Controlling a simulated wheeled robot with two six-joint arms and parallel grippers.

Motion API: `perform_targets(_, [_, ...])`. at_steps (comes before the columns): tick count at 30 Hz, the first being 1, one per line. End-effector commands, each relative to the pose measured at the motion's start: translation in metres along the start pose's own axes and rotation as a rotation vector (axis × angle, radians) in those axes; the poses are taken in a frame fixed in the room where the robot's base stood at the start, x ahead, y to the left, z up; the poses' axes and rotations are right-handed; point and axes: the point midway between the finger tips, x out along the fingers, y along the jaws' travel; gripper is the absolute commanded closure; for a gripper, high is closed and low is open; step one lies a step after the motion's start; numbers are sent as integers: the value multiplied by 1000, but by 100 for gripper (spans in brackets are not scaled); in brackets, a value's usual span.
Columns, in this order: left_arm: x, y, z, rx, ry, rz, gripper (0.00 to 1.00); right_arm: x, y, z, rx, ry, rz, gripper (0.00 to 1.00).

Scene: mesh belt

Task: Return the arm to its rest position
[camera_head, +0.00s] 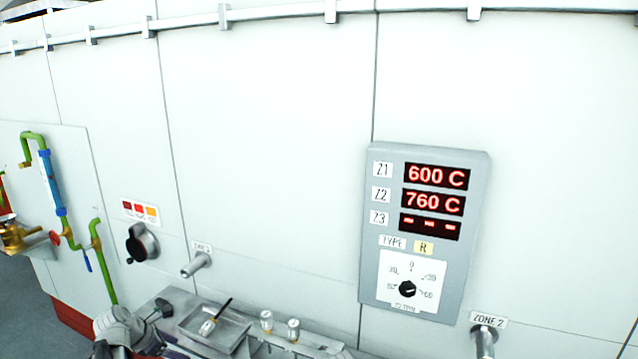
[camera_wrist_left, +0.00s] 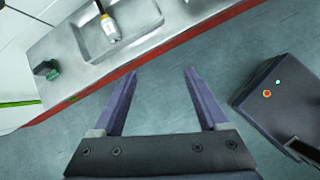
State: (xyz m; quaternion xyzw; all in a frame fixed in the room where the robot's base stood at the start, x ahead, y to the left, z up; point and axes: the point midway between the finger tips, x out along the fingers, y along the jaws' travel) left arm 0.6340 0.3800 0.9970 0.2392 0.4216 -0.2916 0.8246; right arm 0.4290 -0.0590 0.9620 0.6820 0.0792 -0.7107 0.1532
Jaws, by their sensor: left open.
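My left gripper (camera_wrist_left: 160,72) is open and empty in the left wrist view. Its two fingers point toward the metal bench (camera_wrist_left: 60,45), with grey floor between and around them. It touches nothing that I can see. In the head view, part of my left arm (camera_head: 124,328) shows at the bottom left, in front of the bench; its fingers cannot be made out there. My right gripper is in neither view.
A grey display panel (camera_head: 470,230), a black knob (camera_head: 141,243) and pipe stubs (camera_head: 197,264) stick out from the white wall. Green pipes (camera_head: 103,265) run at left.

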Motion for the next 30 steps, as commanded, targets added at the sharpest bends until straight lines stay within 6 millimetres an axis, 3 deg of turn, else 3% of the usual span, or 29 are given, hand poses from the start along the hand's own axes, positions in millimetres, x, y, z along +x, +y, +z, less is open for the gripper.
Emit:
perform_targets(8, [28,-87,42,501,78,-139,24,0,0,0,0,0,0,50])
perform_targets(11, [38,-135,58,786,108,-223,24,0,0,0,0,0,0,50])
perform_targets(15, [45,-214,75,1278,137,-379,24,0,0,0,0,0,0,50])
perform_targets(21, [38,-306,79,1943,133,-619,24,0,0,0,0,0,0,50])
perform_targets(25, [30,-345,76,2263,112,-755,24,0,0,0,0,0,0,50])
perform_targets(30, [22,-369,72,2500,86,-868,24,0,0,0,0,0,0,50])
